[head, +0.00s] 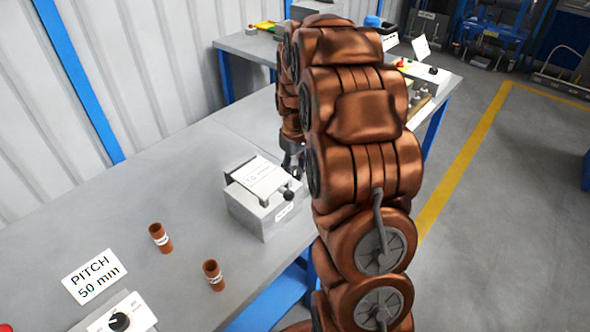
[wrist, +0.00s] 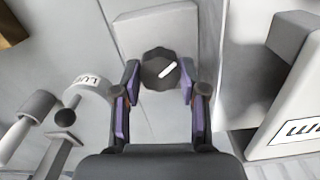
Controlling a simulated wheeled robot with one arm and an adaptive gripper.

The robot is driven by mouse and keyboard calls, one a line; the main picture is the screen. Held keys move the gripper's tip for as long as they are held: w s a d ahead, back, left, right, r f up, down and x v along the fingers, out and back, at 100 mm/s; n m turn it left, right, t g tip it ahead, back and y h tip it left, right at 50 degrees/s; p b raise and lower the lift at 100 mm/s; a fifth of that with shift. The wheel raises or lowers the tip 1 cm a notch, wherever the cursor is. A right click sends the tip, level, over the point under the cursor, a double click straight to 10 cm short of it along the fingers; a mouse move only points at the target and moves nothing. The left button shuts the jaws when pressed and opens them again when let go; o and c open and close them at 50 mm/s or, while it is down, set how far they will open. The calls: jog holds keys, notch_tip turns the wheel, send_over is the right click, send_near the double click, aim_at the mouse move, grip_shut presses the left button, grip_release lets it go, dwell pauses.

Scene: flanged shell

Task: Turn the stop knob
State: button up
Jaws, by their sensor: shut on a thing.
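In the wrist view the stop knob (wrist: 165,70) is a dark, round knob with a white pointer line slanting up to the right. It sits on a light grey plate (wrist: 152,25). My gripper (wrist: 160,78) has its two purple-padded fingers on either side of the knob and is shut on it. I cannot make out the gripped knob there.
A black ball-ended lever (head: 288,195) is on the box front. A PITCH 50 mm sign (head: 94,276) and another black knob (head: 120,321) are at lower left. A labelled white block (wrist: 290,125) is right of my gripper.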

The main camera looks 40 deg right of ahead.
aim_at(296, 171)
jog(key=m+b, duration=0.1)
jog(key=m, duration=0.3)
jog(key=shift+b, duration=0.4)
jog(key=m+b, duration=0.1)
jog(key=m, duration=0.3)
jog(key=shift+m, duration=0.4)
jog(key=o, duration=0.9)
notch_tip(296, 171, up, 12)
jog(key=shift+r, duration=0.1)
